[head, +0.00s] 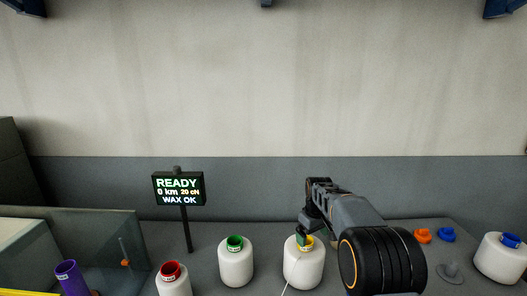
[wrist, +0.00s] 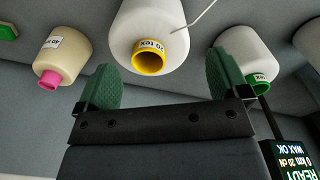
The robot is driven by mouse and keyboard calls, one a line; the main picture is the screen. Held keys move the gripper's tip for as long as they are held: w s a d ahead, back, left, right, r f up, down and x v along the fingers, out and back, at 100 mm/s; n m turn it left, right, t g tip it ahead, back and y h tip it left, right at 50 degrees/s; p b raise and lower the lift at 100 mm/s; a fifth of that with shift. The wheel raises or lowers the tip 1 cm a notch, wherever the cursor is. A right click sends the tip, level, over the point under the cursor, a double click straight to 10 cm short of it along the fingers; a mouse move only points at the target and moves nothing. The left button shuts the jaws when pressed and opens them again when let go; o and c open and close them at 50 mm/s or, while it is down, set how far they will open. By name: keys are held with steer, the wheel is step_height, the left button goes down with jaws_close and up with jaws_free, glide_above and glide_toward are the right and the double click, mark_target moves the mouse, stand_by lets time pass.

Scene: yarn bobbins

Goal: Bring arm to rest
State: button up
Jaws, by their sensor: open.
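My gripper (head: 304,238) is at the top of the white bobbin (head: 304,268) with a yellow collar, in the middle of the head view. In the wrist view my gripper (wrist: 162,78) is open, its two green pads apart. The yellow-collared bobbin (wrist: 152,24) shows between and beyond the pads, with a gap to each; a pale thread runs from its side. Whether the pads are level with its collar or above it I cannot tell. My arm bends from the right over the bench and hides part of it.
White bobbins with green (head: 236,265) and red (head: 173,282) collars stand left. A blue-collared bobbin (head: 502,262) is far right, near small orange (head: 423,236) and blue (head: 446,235) pieces. A pink-tipped bobbin (wrist: 62,58) shows in the wrist view. A READY sign (head: 179,189) stands behind.

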steer(key=s+r+m+t, duration=0.2)
steer(key=s+m, duration=0.1)
steer(key=s, duration=1.1)
steer(key=s+r+m+t, duration=0.2)
steer(key=s+r+m, duration=0.1)
steer(key=s, duration=1.2)
steer(key=shift+s+r, duration=0.15)
steer(key=shift+r, duration=0.5)
steer(key=shift+c, duration=0.2)
